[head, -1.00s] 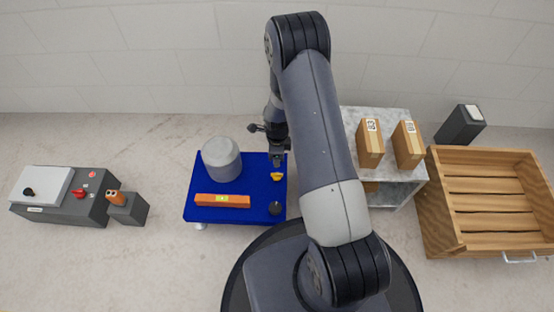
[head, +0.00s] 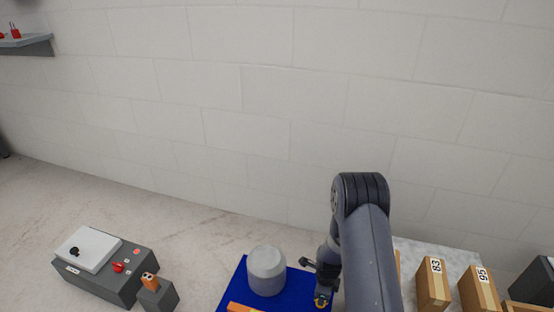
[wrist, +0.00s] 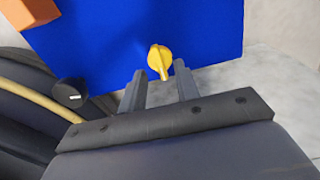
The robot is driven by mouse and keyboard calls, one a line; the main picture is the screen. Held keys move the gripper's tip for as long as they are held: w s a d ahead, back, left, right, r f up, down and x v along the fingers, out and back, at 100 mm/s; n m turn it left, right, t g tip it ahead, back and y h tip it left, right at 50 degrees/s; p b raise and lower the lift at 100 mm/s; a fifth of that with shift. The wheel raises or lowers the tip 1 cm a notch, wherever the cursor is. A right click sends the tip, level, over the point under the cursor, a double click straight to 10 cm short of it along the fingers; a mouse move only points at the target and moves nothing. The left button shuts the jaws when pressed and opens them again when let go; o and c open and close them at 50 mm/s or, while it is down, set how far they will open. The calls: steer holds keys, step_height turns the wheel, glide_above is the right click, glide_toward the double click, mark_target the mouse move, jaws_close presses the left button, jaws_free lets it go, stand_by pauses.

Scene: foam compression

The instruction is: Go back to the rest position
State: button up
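A yellow knob (wrist: 160,60) on a blue plate (wrist: 100,30) lies just past the fingertips. I cannot tell the exact gap to it. In the head view my gripper (head: 324,290) is small and low, over the right part of the blue plate (head: 294,290). My arm reaches up from the bottom edge and bends down to it.
A grey cylinder (head: 267,270) and an orange bar (head: 243,308) are on the plate. A control box (head: 115,277) and a small block (head: 160,296) stand left. Numbered wooden blocks (head: 433,285) stand on a marble-topped stand (head: 460,258) at right. A wall shelf (head: 25,46) is upper left.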

step_height(320, 180, down, 2)
steer(key=shift+f+b, duration=0.2)
steer(key=shift+b, duration=0.1)
steer(key=shift+r, duration=0.1)
